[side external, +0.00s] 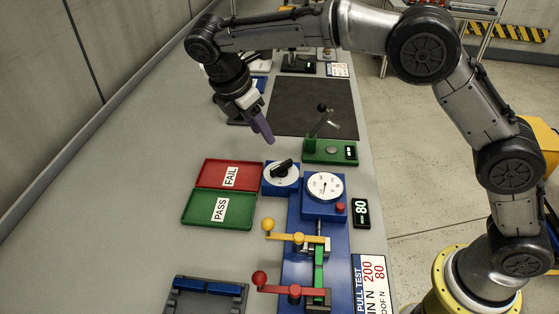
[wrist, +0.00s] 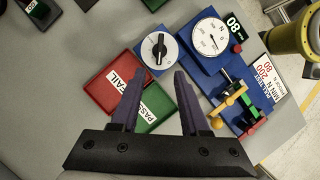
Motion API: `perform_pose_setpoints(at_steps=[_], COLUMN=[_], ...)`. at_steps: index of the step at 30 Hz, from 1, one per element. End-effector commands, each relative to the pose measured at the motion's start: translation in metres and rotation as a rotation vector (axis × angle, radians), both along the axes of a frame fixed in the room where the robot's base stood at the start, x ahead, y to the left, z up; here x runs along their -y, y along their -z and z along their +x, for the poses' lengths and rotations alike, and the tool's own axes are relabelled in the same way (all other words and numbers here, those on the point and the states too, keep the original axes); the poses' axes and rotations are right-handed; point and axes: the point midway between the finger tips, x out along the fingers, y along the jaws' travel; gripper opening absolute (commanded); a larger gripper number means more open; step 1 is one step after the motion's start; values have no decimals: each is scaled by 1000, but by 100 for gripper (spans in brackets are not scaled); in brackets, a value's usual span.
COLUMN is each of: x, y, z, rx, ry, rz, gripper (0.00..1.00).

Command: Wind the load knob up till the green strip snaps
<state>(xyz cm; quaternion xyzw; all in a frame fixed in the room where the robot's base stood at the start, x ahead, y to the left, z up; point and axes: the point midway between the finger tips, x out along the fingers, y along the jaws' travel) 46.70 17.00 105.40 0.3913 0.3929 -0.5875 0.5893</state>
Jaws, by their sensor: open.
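The load knob (side external: 283,167) is a black bar handle on a white round dial, on a blue block beside the gauge (side external: 325,187). It also shows in the wrist view (wrist: 159,48), ahead of the fingertips. The green strip (side external: 319,268) runs along the blue tester between the yellow-handled clamp (side external: 299,240) and the red-handled clamp (side external: 294,291); it looks whole. In the wrist view the strip is only partly seen. My gripper (wrist: 157,78) is open and empty, with purple fingers. In the side view it hangs above and behind the knob, apart from it.
A red FAIL tray (side external: 210,172) and green PASS tray (side external: 240,215) lie left of the tester. A green block with a black-knobbed lever (side external: 322,118) stands behind the knob. A small display reading 80 (side external: 361,212) is at the right. Bare table is at left.

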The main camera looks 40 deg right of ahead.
Motion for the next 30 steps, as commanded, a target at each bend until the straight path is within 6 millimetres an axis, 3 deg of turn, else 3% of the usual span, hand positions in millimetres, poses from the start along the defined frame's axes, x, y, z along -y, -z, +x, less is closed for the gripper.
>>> perform_pose_setpoints(at_steps=[18,24,30], x=[43,50,51], y=[100,118,121], z=[-1,0,0], rx=[-3,0,1], ry=[4,5,5], rz=[0,2,2], gripper=[45,45,45])
